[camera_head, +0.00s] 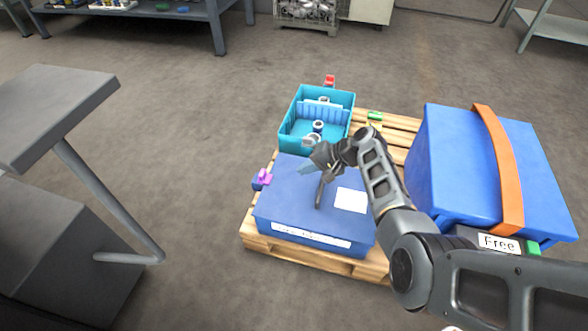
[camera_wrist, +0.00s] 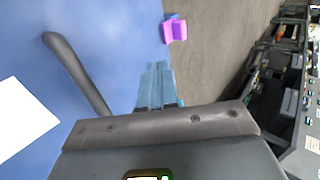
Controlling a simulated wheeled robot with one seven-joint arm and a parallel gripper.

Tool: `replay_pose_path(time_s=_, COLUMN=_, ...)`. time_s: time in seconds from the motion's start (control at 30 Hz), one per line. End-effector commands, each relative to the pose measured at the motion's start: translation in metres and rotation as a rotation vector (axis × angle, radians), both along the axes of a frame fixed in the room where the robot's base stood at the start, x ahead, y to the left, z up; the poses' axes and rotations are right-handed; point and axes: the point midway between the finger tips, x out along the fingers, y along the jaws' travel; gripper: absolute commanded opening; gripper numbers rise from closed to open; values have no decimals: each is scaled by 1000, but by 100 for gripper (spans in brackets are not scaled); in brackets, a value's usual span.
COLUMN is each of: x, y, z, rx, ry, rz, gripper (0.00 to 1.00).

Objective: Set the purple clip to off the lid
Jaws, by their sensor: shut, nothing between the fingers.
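The purple clip (camera_head: 265,176) sits at the left edge of the closed blue box, with a dark blue part beside it. It also shows in the wrist view (camera_wrist: 175,31), at the lid's edge against the floor. I cannot tell whether it is latched over the lid. The blue lid (camera_head: 290,190) lies flat on the box and has a dark bar handle (camera_wrist: 76,72) and a white label. My gripper (camera_head: 303,169) is above the lid, right of the clip and apart from it. Its pale blue fingers (camera_wrist: 158,72) are together and empty.
The box stands on a wooden pallet (camera_head: 256,243). Behind it is an open teal bin (camera_head: 285,127) with parts inside and a red clip (camera_head: 329,81). A large blue case (camera_head: 455,160) with an orange strap stands right. A grey stand (camera_head: 60,95) is left. Floor left of the clip is clear.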

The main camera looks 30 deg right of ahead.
Motion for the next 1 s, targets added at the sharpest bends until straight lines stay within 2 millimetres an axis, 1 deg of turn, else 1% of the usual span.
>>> replay_pose_path(time_s=0.03, x=4, y=5, z=-10, rx=1, ry=1, rz=3, gripper=0)
replay_pose_path(time_s=0.3, x=32, y=32, z=-47, rx=1, ry=0, rz=2, gripper=0)
replay_pose_path(time_s=0.47, x=47, y=47, z=-66, rx=0, ry=0, rz=2, gripper=0)
replay_pose_path(time_s=0.5, x=53, y=52, z=-62, rx=-1, ry=-2, rz=3, gripper=0)
replay_pose_path(time_s=0.7, x=68, y=68, z=-61, rx=0, ry=0, rz=1, gripper=0)
replay_pose_path(time_s=0.83, x=72, y=72, z=-60, rx=-1, ry=-1, rz=1, gripper=0)
replay_pose_path(time_s=1.0, x=73, y=73, z=-59, rx=-1, ry=0, rz=1, gripper=0)
